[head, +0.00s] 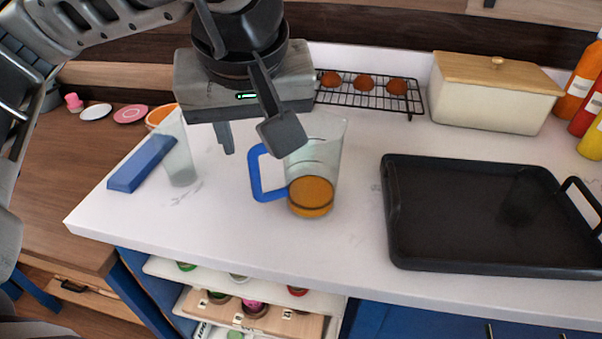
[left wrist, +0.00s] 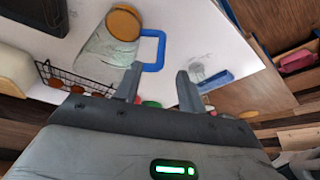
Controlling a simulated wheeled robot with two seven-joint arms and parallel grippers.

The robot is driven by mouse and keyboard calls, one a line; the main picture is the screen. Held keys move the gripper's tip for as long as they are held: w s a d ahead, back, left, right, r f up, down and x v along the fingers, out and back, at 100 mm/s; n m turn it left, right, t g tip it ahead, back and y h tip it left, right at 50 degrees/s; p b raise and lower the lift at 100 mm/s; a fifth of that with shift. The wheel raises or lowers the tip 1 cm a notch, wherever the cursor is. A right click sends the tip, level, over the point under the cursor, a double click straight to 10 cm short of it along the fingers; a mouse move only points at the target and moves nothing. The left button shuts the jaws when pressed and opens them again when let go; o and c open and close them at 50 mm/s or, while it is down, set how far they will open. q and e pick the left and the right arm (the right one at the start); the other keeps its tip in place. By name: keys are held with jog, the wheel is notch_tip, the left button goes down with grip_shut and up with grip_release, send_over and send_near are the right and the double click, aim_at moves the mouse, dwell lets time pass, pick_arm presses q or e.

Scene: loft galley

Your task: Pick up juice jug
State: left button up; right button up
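The juice jug (head: 325,155) is clear, with a blue handle and a little orange juice in the bottom. It stands upright on the white counter (head: 230,225), its handle to the left. My left gripper (head: 254,146) is open and empty, over the handle side; one finger overlaps the jug's upper left part in the head view. In the left wrist view the jug (left wrist: 108,45) is beyond the fingers of my gripper (left wrist: 158,88), its blue handle just ahead of the left finger. I cannot tell whether finger and jug touch. My right gripper is not in view.
A clear glass (head: 178,150) and a blue block (head: 142,163) are left of the jug. A black tray (head: 450,225) lies to the right. Behind are a wire rack (head: 360,98) with brown round items, a cream bread box (head: 490,100) and bottles (head: 580,80).

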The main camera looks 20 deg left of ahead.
aim_at(254, 170)
pick_arm(q)
jog(key=x, duration=0.4)
jog(key=shift+f, duration=0.25)
jog(key=shift+x, duration=2.65)
jog(key=shift+a+r, duration=0.1)
jog(key=shift+a, duration=0.1)
grip_shut()
